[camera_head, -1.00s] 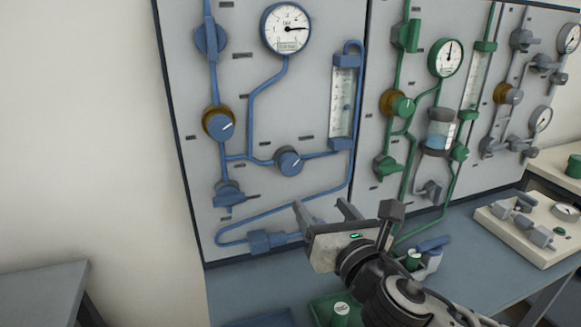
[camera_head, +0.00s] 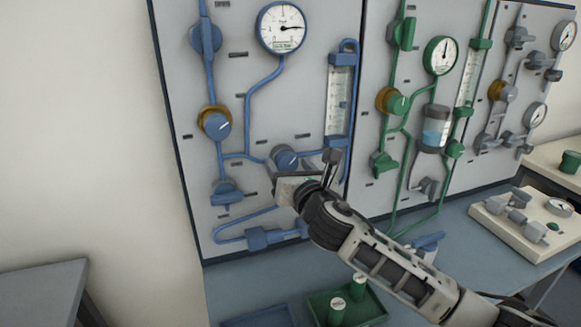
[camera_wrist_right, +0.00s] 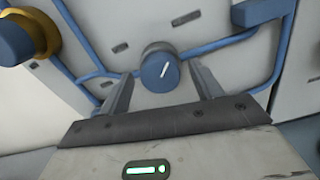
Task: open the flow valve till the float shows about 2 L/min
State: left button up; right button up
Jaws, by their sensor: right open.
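The blue flow valve knob (camera_head: 284,158) with a white pointer line sits on the blue pipe of the left panel, and it also shows in the right wrist view (camera_wrist_right: 160,70). The blue-framed flow tube (camera_head: 339,101) stands upright to its upper right, with a small dark float about mid-tube; its scale is too small to read. My right gripper (camera_head: 298,166) is at the knob, partly covering it from below. In the right wrist view its open fingers (camera_wrist_right: 160,92) stand to the left and right of the knob, with gaps visible. My left gripper is not in view.
A round dial gauge (camera_head: 282,27) is above the knob. A second blue knob with a brass collar (camera_head: 215,123) is to the left. A green-piped panel (camera_head: 425,100) adjoins on the right. A green tray (camera_head: 372,306) with green-and-white containers is on the bench below.

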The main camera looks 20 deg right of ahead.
jog(key=c, duration=1)
jog(key=shift+m, duration=0.8)
jog(key=o, duration=1)
jog(key=shift+s, duration=0.1)
jog(key=s, duration=1.5)
jog(key=shift+s+d+b, duration=0.3)
jog(key=shift+s+b, duration=0.05)
jog(key=shift+s, duration=0.05)
